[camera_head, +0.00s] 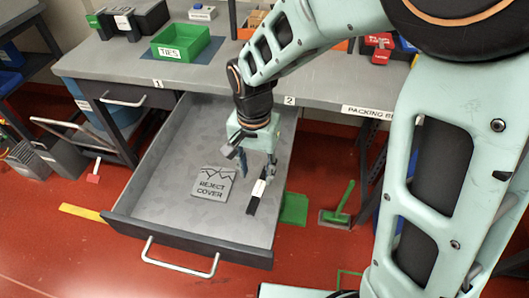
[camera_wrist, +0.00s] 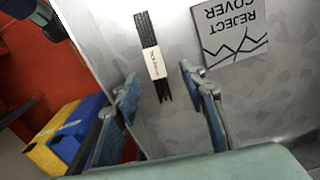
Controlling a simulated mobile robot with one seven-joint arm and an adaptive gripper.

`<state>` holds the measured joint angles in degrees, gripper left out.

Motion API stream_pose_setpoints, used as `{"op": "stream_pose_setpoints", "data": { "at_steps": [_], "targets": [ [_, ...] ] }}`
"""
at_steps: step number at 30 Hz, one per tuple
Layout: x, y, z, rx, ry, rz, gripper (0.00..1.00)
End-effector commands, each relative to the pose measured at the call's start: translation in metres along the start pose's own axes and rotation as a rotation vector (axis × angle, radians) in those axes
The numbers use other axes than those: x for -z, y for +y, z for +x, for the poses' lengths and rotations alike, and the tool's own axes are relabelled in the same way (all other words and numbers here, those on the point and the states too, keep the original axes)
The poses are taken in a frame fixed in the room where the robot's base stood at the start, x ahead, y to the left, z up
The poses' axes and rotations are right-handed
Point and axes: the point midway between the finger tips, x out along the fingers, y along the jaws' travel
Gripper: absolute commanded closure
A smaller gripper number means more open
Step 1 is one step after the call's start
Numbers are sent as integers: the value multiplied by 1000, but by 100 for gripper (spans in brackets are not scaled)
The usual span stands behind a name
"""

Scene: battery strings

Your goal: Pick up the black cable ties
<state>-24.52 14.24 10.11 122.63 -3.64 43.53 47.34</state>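The black cable ties (camera_head: 254,203) lie as a slim bundle with a white paper band inside the open drawer, near its right wall. In the wrist view the bundle (camera_wrist: 147,30) lies on the grey drawer floor, its banded part just ahead of the space between the fingers. My gripper (camera_head: 258,178) is inside the drawer area, pointing down close to the bundle. In the wrist view my gripper (camera_wrist: 158,80) has its two blue-padded fingers wide apart with nothing held between them. Whether the fingertips touch the drawer floor cannot be told.
The open drawer (camera_head: 150,222) also holds a grey REJECT COVER plate (camera_head: 213,184), left of the bundle. A green tray (camera_head: 181,42) labelled TIES stands on the bench (camera_head: 230,75).

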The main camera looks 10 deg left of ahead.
Motion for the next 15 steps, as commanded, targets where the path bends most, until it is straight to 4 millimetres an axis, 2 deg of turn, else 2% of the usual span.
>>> {"op": "stream_pose_setpoints", "data": {
  "at_steps": [5, 12, 15],
  "targets": [
    [-2, 4, 16, -1, -2, 1, 62],
    [-3, 8, 50, -1, 0, 0, 62],
    [-3, 8, 55, 0, 3, 0, 62]
  ]
}}
